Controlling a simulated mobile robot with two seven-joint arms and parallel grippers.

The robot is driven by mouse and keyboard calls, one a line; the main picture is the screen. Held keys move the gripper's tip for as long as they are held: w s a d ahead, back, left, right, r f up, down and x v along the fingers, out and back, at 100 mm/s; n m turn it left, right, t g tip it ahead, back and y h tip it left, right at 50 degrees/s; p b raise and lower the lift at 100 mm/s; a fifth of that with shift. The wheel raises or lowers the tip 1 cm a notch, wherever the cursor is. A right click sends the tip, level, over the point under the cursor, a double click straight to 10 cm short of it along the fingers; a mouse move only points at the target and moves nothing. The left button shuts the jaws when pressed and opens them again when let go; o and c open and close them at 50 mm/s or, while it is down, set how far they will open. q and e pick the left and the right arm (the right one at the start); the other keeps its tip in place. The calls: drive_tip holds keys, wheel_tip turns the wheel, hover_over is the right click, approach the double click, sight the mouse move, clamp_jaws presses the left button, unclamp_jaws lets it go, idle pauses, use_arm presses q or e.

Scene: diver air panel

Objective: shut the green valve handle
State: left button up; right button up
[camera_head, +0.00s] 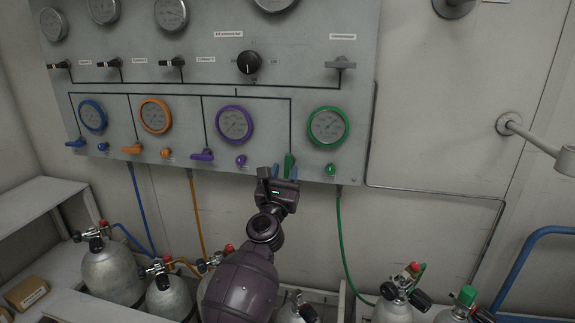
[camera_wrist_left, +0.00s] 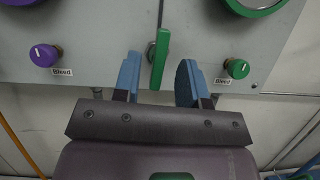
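The green valve handle (camera_head: 289,163) is at the lower edge of the grey panel, below and left of the green-rimmed gauge. In the left wrist view the open gripper (camera_wrist_left: 158,80) has one finger on each side of the handle's lower end, with a gap on both sides. The right gripper is not in view.
A green bleed knob (camera_wrist_left: 237,68) sits close to the right finger, and a purple bleed knob (camera_wrist_left: 44,55) is further left. Blue (camera_head: 75,143), orange (camera_head: 131,149) and purple (camera_head: 203,155) handles lie sideways along the panel. Gas cylinders (camera_head: 112,272) stand below.

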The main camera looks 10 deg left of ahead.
sight(287, 166)
use_arm(q)
drive_tip(key=shift+x, duration=1.75)
clamp_jaws()
